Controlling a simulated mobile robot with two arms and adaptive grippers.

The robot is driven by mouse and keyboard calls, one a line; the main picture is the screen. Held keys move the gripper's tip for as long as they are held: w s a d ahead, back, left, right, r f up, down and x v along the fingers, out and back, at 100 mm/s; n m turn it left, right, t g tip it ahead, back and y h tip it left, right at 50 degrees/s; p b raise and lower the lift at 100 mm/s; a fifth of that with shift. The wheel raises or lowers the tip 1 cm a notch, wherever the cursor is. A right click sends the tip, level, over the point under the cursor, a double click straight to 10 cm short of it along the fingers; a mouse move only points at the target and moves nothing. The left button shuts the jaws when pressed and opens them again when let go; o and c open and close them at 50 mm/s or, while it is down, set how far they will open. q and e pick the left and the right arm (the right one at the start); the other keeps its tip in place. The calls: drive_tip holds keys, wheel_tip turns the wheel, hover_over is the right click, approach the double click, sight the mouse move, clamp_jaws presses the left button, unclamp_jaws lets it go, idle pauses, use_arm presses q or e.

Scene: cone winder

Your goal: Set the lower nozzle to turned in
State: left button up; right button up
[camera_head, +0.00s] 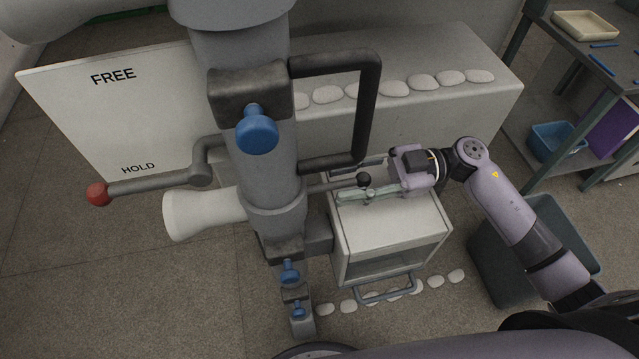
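Small blue-tipped parts sit on dark blocks down the grey column. The lowest one (298,309) is near the column's foot and another (290,271) is just above it. A larger blue part (257,134) is higher up, nearer the camera. I cannot tell for sure which is the lower nozzle or which way it is turned. My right gripper (396,170) is over the white box, right of the column, beside a black ball-ended lever (364,180) and a pale green fitting (369,194). Its fingers are too small to read. My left gripper is out of view.
A red-knobbed lever (98,194) stands by the HOLD mark on a white panel (120,110). A dark loop handle (368,105) projects from the column. The white box (395,232) has a front handle. A grey bin (500,278) and a table (580,45) are at right.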

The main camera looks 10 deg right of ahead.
drive_tip(key=shift+a, duration=0.6)
clamp_jaws()
idle(0.6)
